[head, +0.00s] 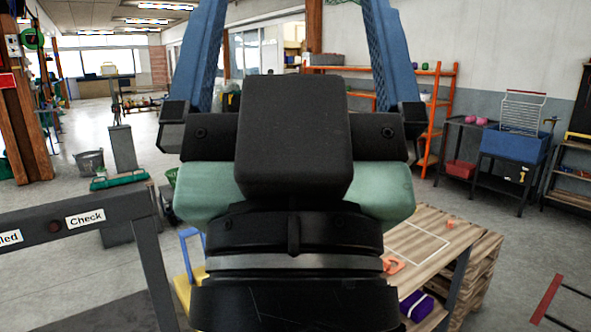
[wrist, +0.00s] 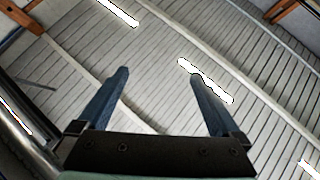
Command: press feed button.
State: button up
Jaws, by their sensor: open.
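My gripper (head: 293,12) is raised in front of the head camera, its two blue fingers wide apart and pointing up. In the wrist view the open fingers (wrist: 160,74) have nothing between them, with only the ceiling behind. No button marked feed can be read in either view. A small dark red round spot (head: 55,227), perhaps a button or lamp, sits on a dark beam (head: 118,209) at the lower left. My gripper is apart from the beam. My arm hides the middle of the scene.
A wooden pallet table (head: 425,240) with orange pieces and a purple block (head: 417,306) stands at the lower right. A blue bin on a dark cart (head: 515,145) and orange shelving (head: 435,115) stand behind. A grey post (head: 123,150) stands left. Grey floor shows between them.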

grip_shut()
dwell(0.3)
dwell(1.2)
